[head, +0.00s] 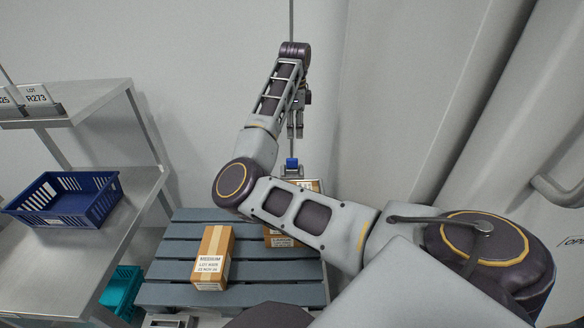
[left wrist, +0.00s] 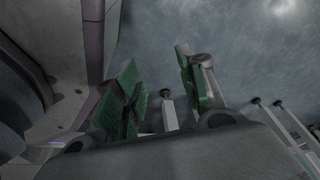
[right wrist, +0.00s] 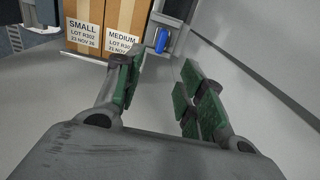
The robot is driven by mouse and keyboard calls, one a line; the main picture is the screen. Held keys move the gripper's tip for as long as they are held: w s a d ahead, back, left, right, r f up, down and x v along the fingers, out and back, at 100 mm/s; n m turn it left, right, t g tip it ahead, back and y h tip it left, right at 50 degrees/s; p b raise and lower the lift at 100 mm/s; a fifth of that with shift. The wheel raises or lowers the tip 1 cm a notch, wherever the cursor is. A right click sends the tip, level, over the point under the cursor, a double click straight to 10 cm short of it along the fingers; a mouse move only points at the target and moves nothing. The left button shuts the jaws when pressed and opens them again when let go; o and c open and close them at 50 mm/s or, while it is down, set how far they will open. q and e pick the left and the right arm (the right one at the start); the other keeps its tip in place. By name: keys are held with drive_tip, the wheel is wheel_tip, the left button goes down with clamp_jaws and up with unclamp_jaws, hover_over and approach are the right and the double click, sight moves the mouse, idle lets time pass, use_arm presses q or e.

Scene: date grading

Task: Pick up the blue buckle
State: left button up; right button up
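The blue buckle (head: 291,163) shows small in the head view, low against the back wall on a pale mount, just behind the boxes. It also shows in the right wrist view (right wrist: 162,40), upright beside the MEDIUM box. My right gripper (head: 295,134) points down above the buckle in the head view. In the right wrist view its green-padded fingers (right wrist: 158,82) are apart with nothing between them, and the buckle lies beyond the tips. My left gripper (left wrist: 160,72) shows only in the left wrist view, its fingers apart and empty.
A MEDIUM carton (head: 213,257) and another, partly behind my right arm (head: 279,238), stand on the grey slatted pallet (head: 175,270). A blue crate (head: 66,204) sits on the metal table (head: 70,245) at left. A teal bin (head: 121,291) is below it. The wall is close behind.

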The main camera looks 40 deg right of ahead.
sight(292, 159)
drive_tip(key=shift+f+b, duration=0.4)
drive_tip(key=shift+f, duration=1.6)
wheel_tip(292, 159, down, 4)
drive_tip(key=shift+r+b, duration=0.25)
drive_tip(key=shift+b, duration=0.1)
drive_tip(key=shift+f, duration=0.5)
drive_tip(key=shift+w+a+f, duration=0.1)
drive_tip(key=shift+a+f, duration=0.05)
drive_tip(key=shift+f, duration=0.45)
drive_tip(key=f, duration=0.2)
drive_tip(key=shift+w+a+f, duration=0.2)
drive_tip(key=shift+f, duration=0.15)
drive_tip(key=shift+f+b, duration=0.3)
drive_tip(key=shift+f, duration=0.2)
use_arm(q)
drive_tip(key=w+d+r, duration=0.2)
drive_tip(key=w+r, duration=0.1)
drive_tip(key=r, duration=0.1)
drive_tip(key=shift+d+r, duration=0.2)
drive_tip(key=shift+d, duration=0.2)
use_arm(e)
clamp_jaws()
